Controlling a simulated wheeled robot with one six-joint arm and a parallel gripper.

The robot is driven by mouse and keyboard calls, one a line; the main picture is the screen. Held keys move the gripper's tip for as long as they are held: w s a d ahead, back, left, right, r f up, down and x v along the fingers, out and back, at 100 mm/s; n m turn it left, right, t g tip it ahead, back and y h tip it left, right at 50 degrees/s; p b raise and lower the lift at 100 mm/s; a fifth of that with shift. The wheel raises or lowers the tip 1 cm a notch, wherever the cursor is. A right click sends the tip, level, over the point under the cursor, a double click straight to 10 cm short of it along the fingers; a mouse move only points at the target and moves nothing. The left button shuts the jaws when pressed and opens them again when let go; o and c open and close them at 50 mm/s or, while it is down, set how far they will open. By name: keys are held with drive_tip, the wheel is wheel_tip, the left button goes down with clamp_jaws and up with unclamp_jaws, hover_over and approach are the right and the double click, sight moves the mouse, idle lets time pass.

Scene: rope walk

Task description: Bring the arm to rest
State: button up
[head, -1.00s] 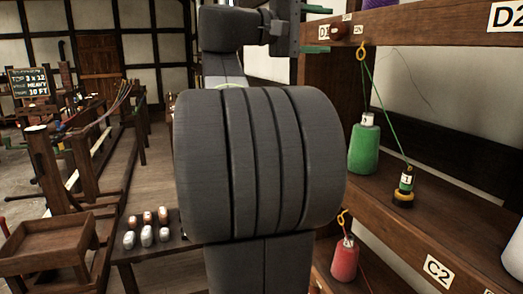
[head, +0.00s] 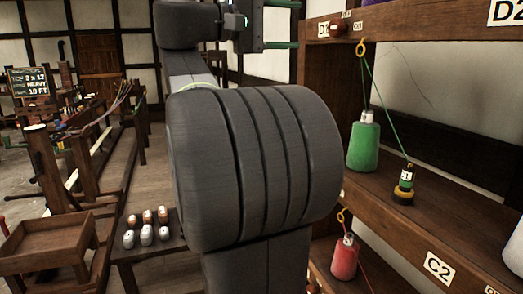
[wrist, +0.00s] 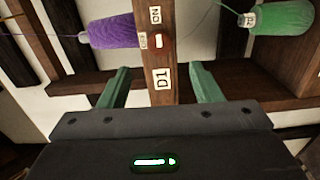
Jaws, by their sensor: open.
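My gripper (head: 284,24) is at the top of the head view, with its two green fingers pointing right towards the shelf. In the wrist view my gripper (wrist: 162,88) has its fingers wide apart with nothing between them. The post with the D1 label (wrist: 162,78) stands beyond the fingertips, apart from them as far as I can tell. My large dark arm links fill the middle of the head view and hide part of the room.
The shelf (head: 420,198) on the right holds a green cone (head: 364,145), a small green-and-black spool (head: 404,184) and a red cone (head: 345,258). A purple cone (wrist: 112,31) shows in the wrist view. A wooden tray (head: 45,243) and several small pieces (head: 147,234) are at left.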

sight(332, 28)
drive_tip(key=p+x, duration=0.1)
drive_tip(key=x, duration=0.9)
drive_tip(key=shift+d+r, duration=0.1)
drive_tip(key=shift+d, duration=0.05)
drive_tip(key=n+p, duration=0.2)
drive_tip(key=n, duration=0.1)
drive_tip(key=shift+r, duration=0.15)
drive_tip(key=n+p, duration=0.4)
drive_tip(key=n, duration=0.2)
drive_tip(key=n+p, duration=0.3)
drive_tip(key=n, duration=0.2)
drive_tip(key=shift+n, duration=0.4)
drive_tip(key=shift+f+n+p, duration=0.25)
drive_tip(key=shift+n+p, duration=0.4)
drive_tip(key=shift+n, duration=0.65)
